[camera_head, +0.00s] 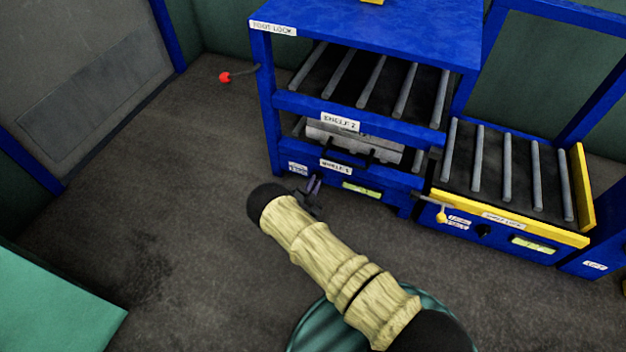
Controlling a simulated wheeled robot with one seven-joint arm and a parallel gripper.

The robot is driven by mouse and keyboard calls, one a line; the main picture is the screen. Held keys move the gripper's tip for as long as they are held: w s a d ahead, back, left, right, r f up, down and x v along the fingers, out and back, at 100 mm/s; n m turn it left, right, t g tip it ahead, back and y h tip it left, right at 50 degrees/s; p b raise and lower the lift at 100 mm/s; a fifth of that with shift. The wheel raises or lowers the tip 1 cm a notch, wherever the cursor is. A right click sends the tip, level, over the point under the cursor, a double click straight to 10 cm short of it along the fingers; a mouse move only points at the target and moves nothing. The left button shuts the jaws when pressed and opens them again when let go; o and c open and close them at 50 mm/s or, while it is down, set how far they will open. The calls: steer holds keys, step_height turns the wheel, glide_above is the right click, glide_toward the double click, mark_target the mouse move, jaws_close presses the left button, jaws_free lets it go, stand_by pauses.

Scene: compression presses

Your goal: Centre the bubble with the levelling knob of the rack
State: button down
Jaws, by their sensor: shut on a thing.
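The blue rack (358,118) stands at the upper centre, with roller shelves. On its low front rail is a yellow-green bubble vial (361,190); the bubble is too small to place exactly. My gripper (314,187) is at the same rail, just left of the vial, at the end of my sleeved arm. It is shut on the rack's levelling knob, which is mostly hidden behind the fingers.
Right of the rack is a lower roller table (509,215) with yellow edges, its own vial (533,246), a black knob (484,230) and a yellow-tipped lever (441,215). A red-tipped lever (225,77) sticks out left of the rack. Floor at left is clear.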

steer(key=m+p, duration=0.6)
steer(key=m, duration=0.6)
steer(key=shift+f, duration=0.2)
stand_by(0.4)
steer(key=c, duration=1.5)
jaws_free()
